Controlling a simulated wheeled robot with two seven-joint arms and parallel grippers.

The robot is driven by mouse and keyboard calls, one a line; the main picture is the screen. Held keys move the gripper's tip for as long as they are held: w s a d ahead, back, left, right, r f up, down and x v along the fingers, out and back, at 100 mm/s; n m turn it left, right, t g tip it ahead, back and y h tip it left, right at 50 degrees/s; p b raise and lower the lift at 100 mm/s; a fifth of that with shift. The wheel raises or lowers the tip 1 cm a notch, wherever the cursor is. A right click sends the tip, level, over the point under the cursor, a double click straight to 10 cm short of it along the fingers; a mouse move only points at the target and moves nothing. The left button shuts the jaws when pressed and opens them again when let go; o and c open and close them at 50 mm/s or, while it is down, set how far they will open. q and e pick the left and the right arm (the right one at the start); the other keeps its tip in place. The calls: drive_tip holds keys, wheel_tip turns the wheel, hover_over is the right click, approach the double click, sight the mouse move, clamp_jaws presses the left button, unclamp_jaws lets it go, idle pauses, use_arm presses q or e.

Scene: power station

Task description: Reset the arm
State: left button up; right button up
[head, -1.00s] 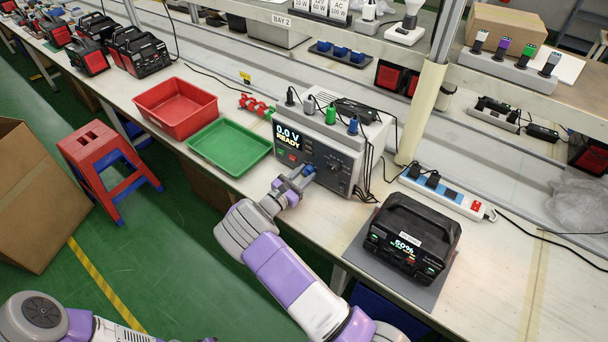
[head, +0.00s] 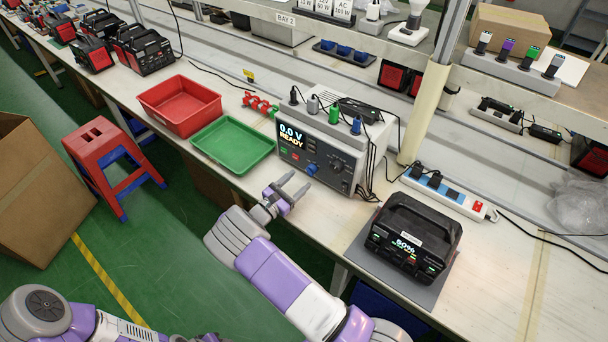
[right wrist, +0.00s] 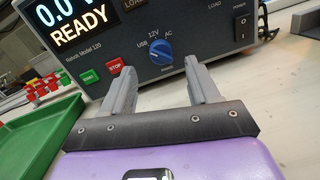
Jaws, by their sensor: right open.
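My right gripper (head: 291,189) is open and empty at the table's front edge, in front of the grey tester box (head: 318,167). In the right wrist view its two fingers (right wrist: 157,90) stand apart, with the tester's blue knob (right wrist: 161,52) showing beyond and between them. The knob points up near the 12V mark, and the fingers look clear of it. The tester's screen (head: 291,136) reads 0.0 V READY. My left arm (head: 50,315) shows at the lower left; its gripper is out of view.
A green tray (head: 232,146) and a red bin (head: 178,104) stand left of the tester. A black power station (head: 413,240) showing 80% sits on a grey mat to the right. A power strip (head: 447,192) lies behind it. A red and blue stool (head: 110,160) stands on the floor.

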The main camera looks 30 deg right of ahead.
drive_tip(key=shift+v, duration=1.35)
